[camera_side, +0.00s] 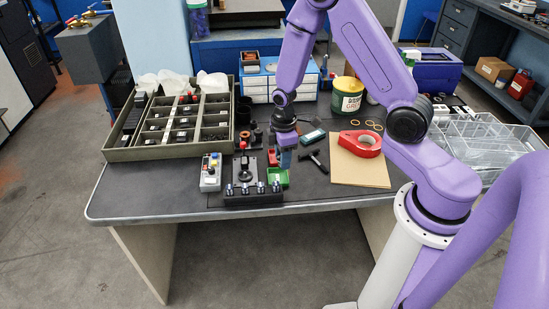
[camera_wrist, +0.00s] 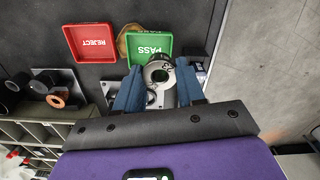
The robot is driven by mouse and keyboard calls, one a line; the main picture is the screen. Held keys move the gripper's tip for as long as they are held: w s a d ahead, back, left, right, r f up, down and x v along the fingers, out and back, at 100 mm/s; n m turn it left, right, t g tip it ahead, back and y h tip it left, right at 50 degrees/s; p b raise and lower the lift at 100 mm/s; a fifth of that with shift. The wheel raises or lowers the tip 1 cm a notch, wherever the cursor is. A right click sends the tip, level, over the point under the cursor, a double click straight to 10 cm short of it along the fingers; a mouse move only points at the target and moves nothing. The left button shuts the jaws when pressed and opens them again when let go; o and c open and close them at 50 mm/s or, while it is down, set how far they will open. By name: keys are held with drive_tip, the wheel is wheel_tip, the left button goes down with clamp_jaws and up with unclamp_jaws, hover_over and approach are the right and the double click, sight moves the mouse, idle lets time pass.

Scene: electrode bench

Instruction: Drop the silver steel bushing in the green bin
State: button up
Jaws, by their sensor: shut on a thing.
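My gripper (camera_side: 286,158) points down over the bench, close above the bins. In the wrist view its blue fingers (camera_wrist: 158,78) are shut on the silver steel bushing (camera_wrist: 158,70), a grey ring with a dark hole. The bushing overlaps the lower edge of the green bin (camera_wrist: 151,42), a shallow tray marked PASS; it appears held above it, but the height is unclear. In the side view the green bin (camera_side: 278,178) is just below and left of the fingertips. I cannot make out the bushing in the side view.
A red bin (camera_wrist: 90,42) marked REJECT sits beside the green one, and behind it in the side view (camera_side: 272,156).

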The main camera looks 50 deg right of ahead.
drive_tip(key=shift+f, duration=2.25)
drive_tip(key=shift+a+f, duration=0.1)
drive_tip(key=shift+f, duration=0.8)
drive_tip(key=o, duration=1.2)
drive_tip(key=shift+c, duration=0.2)
wheel_tip(320, 180, up, 17)
drive_tip(key=shift+r, duration=0.2)
drive_tip(key=shift+r, duration=0.15)
drive_tip(key=shift+r, duration=2.35)
drive_tip(key=shift+a, duration=0.1)
